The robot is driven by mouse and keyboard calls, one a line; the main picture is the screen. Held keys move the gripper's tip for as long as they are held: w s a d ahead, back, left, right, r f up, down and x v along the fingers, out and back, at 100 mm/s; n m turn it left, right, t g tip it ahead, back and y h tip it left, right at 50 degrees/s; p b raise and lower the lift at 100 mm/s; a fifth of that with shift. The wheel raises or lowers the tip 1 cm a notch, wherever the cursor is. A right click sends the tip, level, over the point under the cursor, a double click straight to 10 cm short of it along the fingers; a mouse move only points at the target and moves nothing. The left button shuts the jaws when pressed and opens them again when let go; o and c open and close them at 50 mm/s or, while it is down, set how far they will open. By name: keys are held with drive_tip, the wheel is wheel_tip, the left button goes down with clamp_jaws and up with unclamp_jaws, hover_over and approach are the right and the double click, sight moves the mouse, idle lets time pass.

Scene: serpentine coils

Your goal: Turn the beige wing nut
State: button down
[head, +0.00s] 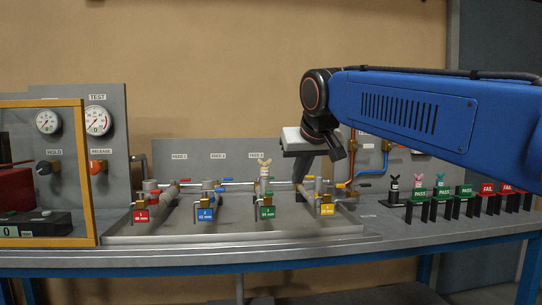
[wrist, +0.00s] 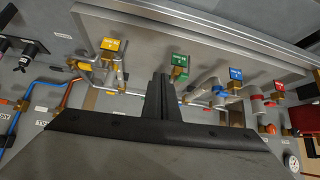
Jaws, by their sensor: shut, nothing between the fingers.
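The beige wing nut (head: 264,167) stands upright on top of the fitting behind the green tag (head: 267,212), in the middle of the bench. My gripper (head: 300,178) points down to the right of the nut, apart from it, between the green-tag and yellow-tag fittings. In the wrist view my gripper's two fingers (wrist: 160,80) are together with nothing between them. The green tag (wrist: 180,60) shows just right of the fingertips there. I cannot make out the beige nut clearly in the wrist view.
Fittings with red (head: 141,216), blue (head: 204,215) and yellow (head: 327,210) tags stand along the same tray (head: 240,236). Black (head: 393,185), pink and teal wing nuts stand at the right by PASS and FAIL signs. A yellow-framed panel (head: 88,180) stands at left.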

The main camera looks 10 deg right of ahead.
drive_tip(key=w+a+r+t, duration=0.1)
drive_tip(key=w+a+r, duration=0.2)
drive_tip(key=w+r, duration=0.5)
approach(269, 161)
wheel_tip(269, 161, down, 4)
drive_tip(key=w, duration=0.2)
drive_tip(key=shift+w, duration=1)
